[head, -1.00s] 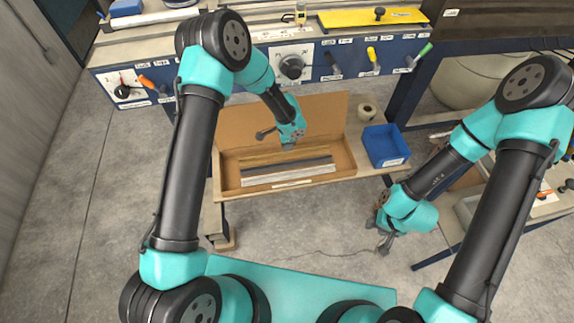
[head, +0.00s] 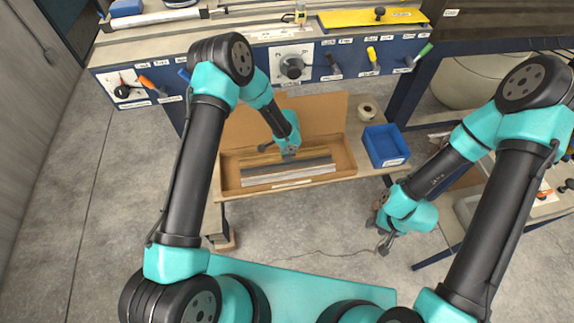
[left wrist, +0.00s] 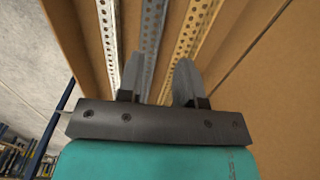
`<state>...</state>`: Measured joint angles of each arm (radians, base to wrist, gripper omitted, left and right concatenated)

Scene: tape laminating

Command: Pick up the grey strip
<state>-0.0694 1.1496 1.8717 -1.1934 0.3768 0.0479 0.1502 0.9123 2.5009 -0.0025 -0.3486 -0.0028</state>
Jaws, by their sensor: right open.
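The grey strip (head: 314,163) lies lengthwise in the open cardboard box, between a silvery-white strip (head: 285,176) in front and a yellowish strip (head: 248,161) behind. In the left wrist view, the grey strip (left wrist: 151,40) runs between the white strip and the tan perforated strip. My left gripper (head: 288,157) is low over the box. Its fingers in the wrist view (left wrist: 157,78) are apart, with the grey strip showing in the gap; contact cannot be told. My right gripper (head: 384,243) is open and empty, to the right of the box and in front of the bench.
The cardboard box (head: 345,158) has low walls and a raised back flap. A blue bin (head: 386,146) and a tape roll (head: 367,111) stand to its right on the bench. A tool panel (head: 292,66) with handles and a dial is behind.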

